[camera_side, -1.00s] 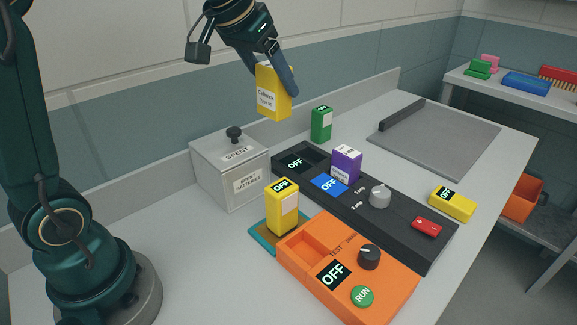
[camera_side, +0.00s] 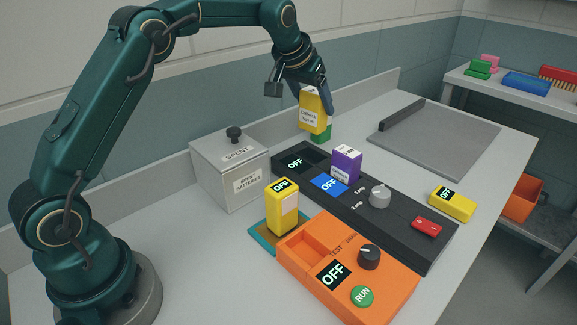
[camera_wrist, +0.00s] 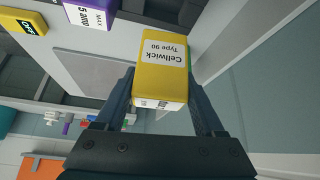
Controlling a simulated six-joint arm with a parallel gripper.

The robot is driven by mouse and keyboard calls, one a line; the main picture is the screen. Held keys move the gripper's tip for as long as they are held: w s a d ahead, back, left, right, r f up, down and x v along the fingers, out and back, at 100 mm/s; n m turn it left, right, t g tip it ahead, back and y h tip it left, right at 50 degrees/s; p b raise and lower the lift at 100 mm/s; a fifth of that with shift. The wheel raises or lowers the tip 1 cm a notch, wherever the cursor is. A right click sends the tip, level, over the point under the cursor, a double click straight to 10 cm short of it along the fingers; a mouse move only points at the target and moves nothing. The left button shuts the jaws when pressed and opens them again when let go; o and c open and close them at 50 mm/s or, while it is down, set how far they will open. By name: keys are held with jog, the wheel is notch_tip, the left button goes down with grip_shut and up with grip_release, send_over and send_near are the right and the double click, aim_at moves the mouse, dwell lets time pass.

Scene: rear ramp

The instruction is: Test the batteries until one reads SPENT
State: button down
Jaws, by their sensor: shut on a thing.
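My gripper (camera_side: 316,92) is shut on a yellow battery (camera_side: 312,115) and holds it raised over the back of the counter. In the wrist view the battery (camera_wrist: 160,62) reads "Cellwick Type 90". A green battery (camera_side: 325,134) is mostly hidden behind it. A purple battery (camera_side: 346,163) stands in the black charger (camera_side: 415,246). The lidded SPENT box (camera_side: 215,180) is closed.
A grey plate (camera_side: 450,140) with a dark bar lies at the back right of the counter. A shelf (camera_side: 500,95) with coloured blocks and brushes stands beyond it. An orange bin (camera_side: 523,198) sits lower right.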

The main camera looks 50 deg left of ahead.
aim_at(313, 125)
jog(key=shift+m+h, duration=0.3)
jog(key=shift+m, duration=0.3)
jog(key=shift+f+h, duration=0.2)
jog(key=shift+h, duration=0.1)
jog(key=shift+f, duration=2.6)
jog(key=shift+f, duration=2.15)
grip_release()
jog(key=shift+v, duration=2.6)
